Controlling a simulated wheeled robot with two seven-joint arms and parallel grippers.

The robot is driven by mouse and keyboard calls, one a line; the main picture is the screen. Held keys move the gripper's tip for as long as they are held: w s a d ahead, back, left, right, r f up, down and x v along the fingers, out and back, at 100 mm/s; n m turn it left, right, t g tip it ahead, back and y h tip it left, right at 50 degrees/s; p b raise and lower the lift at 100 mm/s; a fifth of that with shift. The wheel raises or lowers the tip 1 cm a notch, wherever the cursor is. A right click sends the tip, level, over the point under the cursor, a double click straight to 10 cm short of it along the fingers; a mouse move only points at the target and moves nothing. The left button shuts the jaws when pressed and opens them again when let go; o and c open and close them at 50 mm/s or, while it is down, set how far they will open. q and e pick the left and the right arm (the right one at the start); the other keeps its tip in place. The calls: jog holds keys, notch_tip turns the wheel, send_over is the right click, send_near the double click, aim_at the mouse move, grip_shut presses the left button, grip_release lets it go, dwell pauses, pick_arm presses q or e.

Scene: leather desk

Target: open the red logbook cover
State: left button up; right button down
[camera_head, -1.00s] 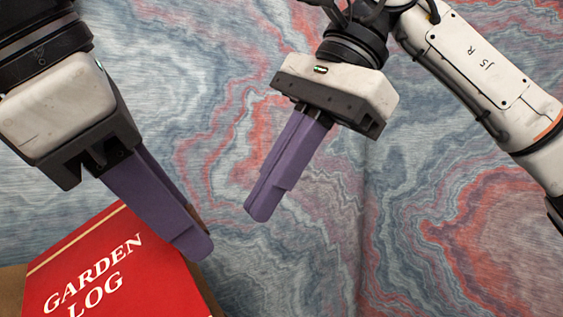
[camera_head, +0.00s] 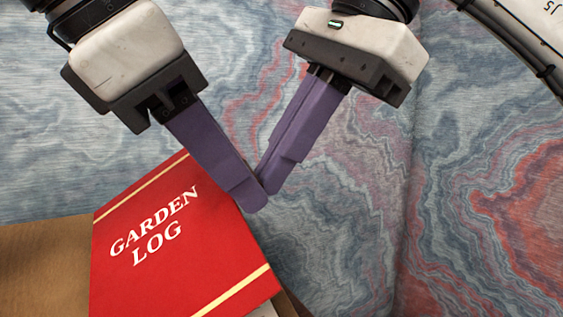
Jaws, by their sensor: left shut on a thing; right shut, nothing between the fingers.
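The red logbook (camera_head: 170,270), with "GARDEN LOG" in white and gold bands, lies at the lower left of the head view. Its cover faces up, and its lower end is cut off by the frame. My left gripper (camera_head: 252,200) is shut on the cover at its right edge; its purple fingers hide that bit of edge. My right gripper (camera_head: 270,184) is shut and empty. Its fingertips are just right of the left fingertips and overlap them in the picture; I cannot tell if they touch.
A brown surface (camera_head: 40,265) shows left of the logbook. Blue, grey and red marbled surfaces (camera_head: 480,200) fill the background, with a seam right of centre. No loose objects show right of the logbook.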

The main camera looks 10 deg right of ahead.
pick_arm(q)
jog(key=shift+f, duration=0.15)
jog(key=o, duration=1.2)
jog(key=shift+w+d, duration=0.1)
jog(key=shift+o, duration=1.4)
